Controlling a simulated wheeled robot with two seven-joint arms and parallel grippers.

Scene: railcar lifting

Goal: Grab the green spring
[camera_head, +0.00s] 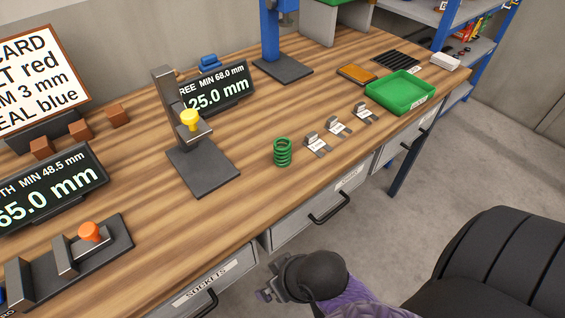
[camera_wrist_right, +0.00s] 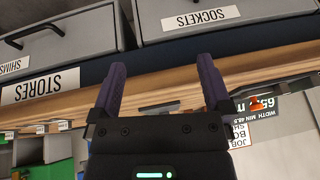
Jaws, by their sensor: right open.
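The green spring (camera_head: 283,152) stands upright on the wooden bench near its front edge, right of the dark stand with the yellow knob (camera_head: 189,120). My right gripper (camera_head: 265,294) is low in front of the bench, below and apart from the spring. In the right wrist view its two purple fingers (camera_wrist_right: 161,72) are spread with nothing between them. I cannot make out the spring in that view. My left gripper is not in view.
Small metal clips with labels (camera_head: 338,127) lie right of the spring, then a green tray (camera_head: 400,92). Drawers with handles (camera_head: 328,205) are under the bench edge. A gauge with an orange knob (camera_head: 90,232) sits at left.

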